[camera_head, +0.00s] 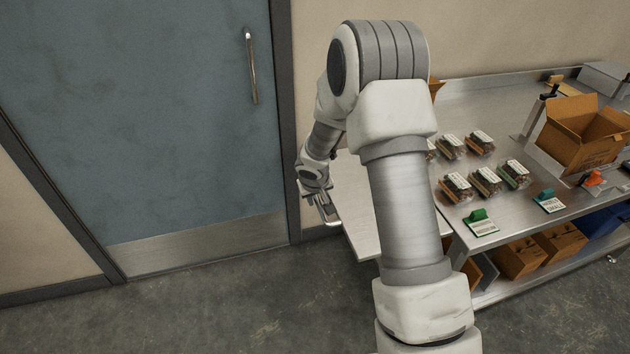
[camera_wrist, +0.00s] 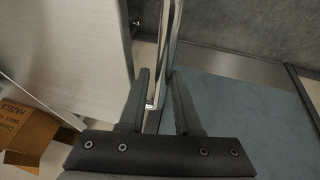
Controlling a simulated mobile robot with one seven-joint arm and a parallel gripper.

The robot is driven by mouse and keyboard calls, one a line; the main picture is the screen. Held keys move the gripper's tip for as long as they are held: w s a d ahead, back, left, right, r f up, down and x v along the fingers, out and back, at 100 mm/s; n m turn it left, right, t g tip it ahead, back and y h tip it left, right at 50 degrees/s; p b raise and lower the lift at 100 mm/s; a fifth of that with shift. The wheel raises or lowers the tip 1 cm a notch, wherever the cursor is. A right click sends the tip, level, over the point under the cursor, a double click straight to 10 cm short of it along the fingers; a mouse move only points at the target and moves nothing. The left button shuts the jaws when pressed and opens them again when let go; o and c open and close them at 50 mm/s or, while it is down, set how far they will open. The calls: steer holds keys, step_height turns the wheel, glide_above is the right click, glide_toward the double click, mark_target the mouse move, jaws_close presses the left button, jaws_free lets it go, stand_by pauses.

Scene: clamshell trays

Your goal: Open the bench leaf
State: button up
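The bench leaf (camera_head: 358,200) is a pale flat panel at the left end of the steel bench, partly hidden by my arm. It appears level with the bench top. In the wrist view the leaf (camera_wrist: 85,45) fills the upper left. A shiny metal bar (camera_wrist: 168,40) runs along beside its edge and down between my fingers. My gripper (camera_head: 327,213) is at the leaf's left edge, next to the door. In the wrist view my gripper (camera_wrist: 162,75) is open, its two dark fingers on either side of the bar. I cannot tell whether either finger touches it.
A blue-grey door (camera_head: 150,120) with a vertical handle (camera_head: 251,65) stands close on the left. The bench (camera_head: 480,110) carries several clamshell trays, a green label stand (camera_head: 482,224) and an open cardboard box (camera_head: 585,135). The floor (camera_head: 250,310) in front is clear.

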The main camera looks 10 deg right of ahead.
steer(key=p+v, duration=0.2)
steer(key=v, duration=1.2)
steer(key=shift+r, duration=0.2)
steer(key=s+d+r+m, duration=0.1)
steer(key=s+d+r, duration=0.3)
steer(key=s+r, duration=0.95)
steer(key=s+a+r, duration=0.1)
steer(key=s+r, duration=0.2)
steer(key=s, duration=0.3)
steer(key=s+a+r+y, duration=0.1)
steer(key=s+a+r, duration=0.1)
steer(key=s, duration=0.5)
steer(key=shift+s+r+t+y, duration=0.3)
steer(key=shift+r+t, duration=0.1)
steer(key=shift+d, duration=0.15)
